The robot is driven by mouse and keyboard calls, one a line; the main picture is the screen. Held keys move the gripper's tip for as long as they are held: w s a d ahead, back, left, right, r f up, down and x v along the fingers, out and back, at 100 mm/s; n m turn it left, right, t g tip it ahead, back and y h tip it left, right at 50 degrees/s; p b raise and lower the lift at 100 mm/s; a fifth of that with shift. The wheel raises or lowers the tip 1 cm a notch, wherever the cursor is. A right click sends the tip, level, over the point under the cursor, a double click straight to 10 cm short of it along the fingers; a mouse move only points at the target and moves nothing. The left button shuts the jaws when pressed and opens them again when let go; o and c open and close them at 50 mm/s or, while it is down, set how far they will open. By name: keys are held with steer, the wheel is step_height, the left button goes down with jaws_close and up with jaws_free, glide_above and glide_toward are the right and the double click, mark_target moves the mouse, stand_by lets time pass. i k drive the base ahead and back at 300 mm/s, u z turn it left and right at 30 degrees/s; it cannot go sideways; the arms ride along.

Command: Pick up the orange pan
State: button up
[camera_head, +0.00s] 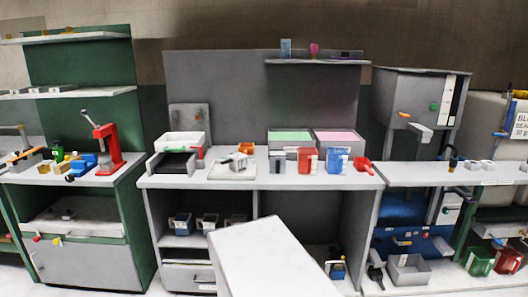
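I cannot tell for sure which thing is the orange pan. A small orange piece (247,148) sits on the middle bench, by a white block. A red scoop-like pan (363,164) lies near that bench's right front edge, its handle to the lower right. On the left bench, a long orange-handled tool (24,155) lies among small coloured items, too small to make out. My gripper is not in view. A large white part, likely my own arm, rises at the bottom centre and hides part of the middle cabinet.
The middle bench (260,182) holds a white bin (182,139), green and pink topped boxes, and red and blue containers (338,160). A red press (105,145) stands on the left bench. A grey machine (417,108) stands at right. A grey bin (408,270) sits low.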

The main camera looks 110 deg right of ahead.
mark_target(246, 150)
steer(key=u, duration=1.25)
steer(key=k, duration=0.15)
steer(key=z, duration=2.85)
steer(key=k, duration=0.2)
steer(key=z, duration=1.5)
steer(key=k, duration=0.65)
steer(key=u, duration=0.3)
steer(key=i, duration=0.9)
steer(key=u, duration=0.15)
